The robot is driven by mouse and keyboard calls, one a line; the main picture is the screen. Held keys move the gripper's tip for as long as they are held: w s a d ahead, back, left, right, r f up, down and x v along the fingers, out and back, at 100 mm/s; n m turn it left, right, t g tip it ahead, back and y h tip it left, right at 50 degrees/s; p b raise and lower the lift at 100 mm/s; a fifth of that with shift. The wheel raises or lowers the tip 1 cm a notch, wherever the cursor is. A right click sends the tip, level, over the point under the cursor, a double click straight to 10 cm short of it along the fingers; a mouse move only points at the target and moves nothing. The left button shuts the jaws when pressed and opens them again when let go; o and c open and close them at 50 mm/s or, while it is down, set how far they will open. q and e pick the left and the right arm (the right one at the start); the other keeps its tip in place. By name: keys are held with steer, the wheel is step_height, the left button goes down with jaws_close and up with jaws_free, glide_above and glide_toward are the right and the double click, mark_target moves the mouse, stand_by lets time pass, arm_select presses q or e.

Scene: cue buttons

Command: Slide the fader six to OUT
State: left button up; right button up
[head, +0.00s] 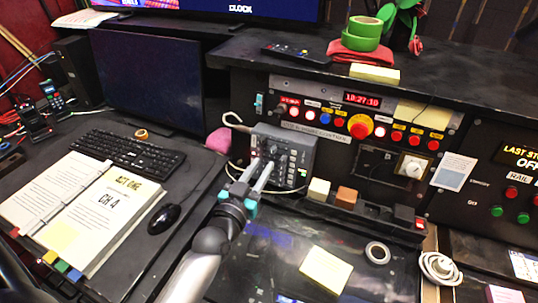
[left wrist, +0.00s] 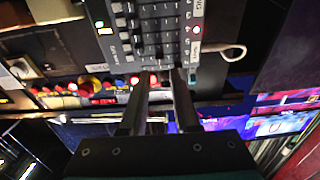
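The grey fader box (head: 298,150) stands against the front of the dark console in the head view. It also fills the top of the left wrist view (left wrist: 187,12), with rows of dark fader caps (left wrist: 157,38) in slots. The labels are too small to read, so I cannot tell which fader is six or where OUT is. My left gripper (head: 261,167) reaches the left side of the box's face. Its two fingers (left wrist: 161,75) are apart, with tips close to the box's edge; I cannot tell whether they touch a cap. My right gripper is out of view.
Above the box is a panel with lit buttons (head: 379,131) and a yellow-ringed red knob (head: 360,126). A white cable (head: 234,121) loops beside the box. Small blocks (head: 346,197) sit to its right. A keyboard (head: 128,150), mouse (head: 164,218) and open binder (head: 120,205) lie left.

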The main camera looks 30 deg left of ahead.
mark_target(272, 151)
arm_select(q)
steer(key=shift+w+a, duration=0.15)
steer(key=shift+w, duration=2.45)
steer(key=shift+c, duration=0.2)
jaws_close()
